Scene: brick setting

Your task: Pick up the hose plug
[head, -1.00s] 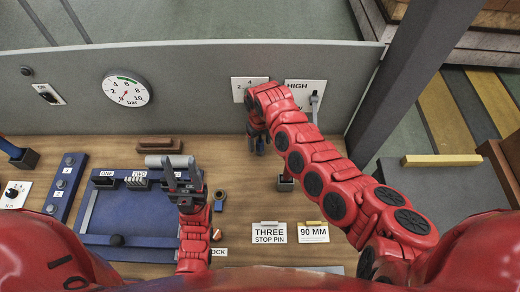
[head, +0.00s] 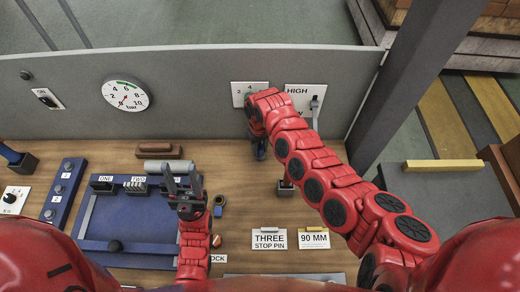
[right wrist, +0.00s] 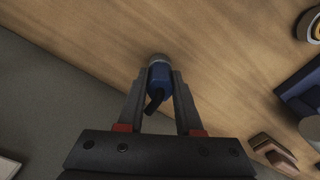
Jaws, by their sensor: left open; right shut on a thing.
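The hose plug (right wrist: 159,80) shows in the right wrist view as a blue body with a grey metal end and a black tail. It sits between the two fingers of my right gripper (right wrist: 159,85), which is shut on it. The wooden bench top shows behind it; I cannot tell whether the plug touches the wood. In the head view my right gripper (head: 260,150) points down near the back panel, and the plug is mostly hidden by it. My left gripper (head: 181,180) is open and empty above the blue tray's right side.
The grey back panel (head: 200,75) with a gauge (head: 125,95) and a HIGH sign (head: 304,92) stands behind my right gripper. A blue tray (head: 135,225), a grey roller (head: 168,166) and a brown block (head: 159,151) lie left. Label cards (head: 268,239) stand in front.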

